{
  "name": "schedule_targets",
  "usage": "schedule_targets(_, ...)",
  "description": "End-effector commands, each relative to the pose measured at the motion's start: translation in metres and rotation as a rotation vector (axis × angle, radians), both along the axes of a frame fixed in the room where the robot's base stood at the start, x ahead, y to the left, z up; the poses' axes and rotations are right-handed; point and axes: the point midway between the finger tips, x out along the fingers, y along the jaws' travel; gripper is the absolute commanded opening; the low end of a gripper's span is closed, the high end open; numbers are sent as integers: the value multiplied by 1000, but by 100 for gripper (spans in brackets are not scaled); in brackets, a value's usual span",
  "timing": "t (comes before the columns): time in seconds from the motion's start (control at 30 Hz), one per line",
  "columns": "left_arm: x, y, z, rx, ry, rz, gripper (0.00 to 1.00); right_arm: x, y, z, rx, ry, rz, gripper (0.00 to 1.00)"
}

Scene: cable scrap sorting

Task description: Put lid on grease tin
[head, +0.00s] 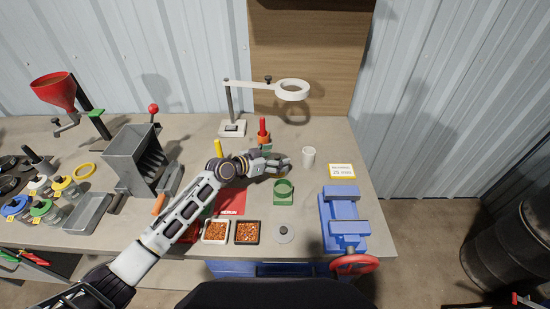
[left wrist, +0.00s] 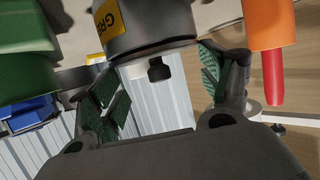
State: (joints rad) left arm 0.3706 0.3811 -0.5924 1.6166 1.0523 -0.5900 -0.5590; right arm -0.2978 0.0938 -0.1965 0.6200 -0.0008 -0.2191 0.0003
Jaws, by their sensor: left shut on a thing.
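The grease tin is a grey cylinder (left wrist: 150,35) with a yellow label whose first letters read GRE in the left wrist view. My left gripper (left wrist: 160,78) is shut on it, with the green finger pads on either side. In the head view my left gripper (head: 281,163) hides most of the tin, just behind the green round holder (head: 284,196). The holder also fills the left of the left wrist view (left wrist: 25,50). A flat grey disc with a small knob, which looks like the lid (head: 284,235), lies near the bench's front edge. My right gripper is not in view.
A blue vise (head: 343,220) stands at the right of the bench. A white cup (head: 308,156) and an orange holder with a red handle (head: 264,138) are near my gripper. Two trays of scrap (head: 246,242) lie at the front. A magnifier lamp (head: 233,128) stands behind.

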Motion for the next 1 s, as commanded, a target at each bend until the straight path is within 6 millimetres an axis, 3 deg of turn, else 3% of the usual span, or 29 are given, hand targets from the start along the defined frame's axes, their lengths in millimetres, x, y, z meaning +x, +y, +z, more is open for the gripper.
schedule_targets(0.47,0,0,0,1,-1,0,54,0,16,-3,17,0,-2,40)
schedule_targets(0.83,0,0,0,1,-1,0,54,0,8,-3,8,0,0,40)
schedule_targets(0.87,0,0,0,1,-1,0,79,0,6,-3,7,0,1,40)
schedule_targets(1.0,0,0,0,0,0,0,97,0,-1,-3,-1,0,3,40)
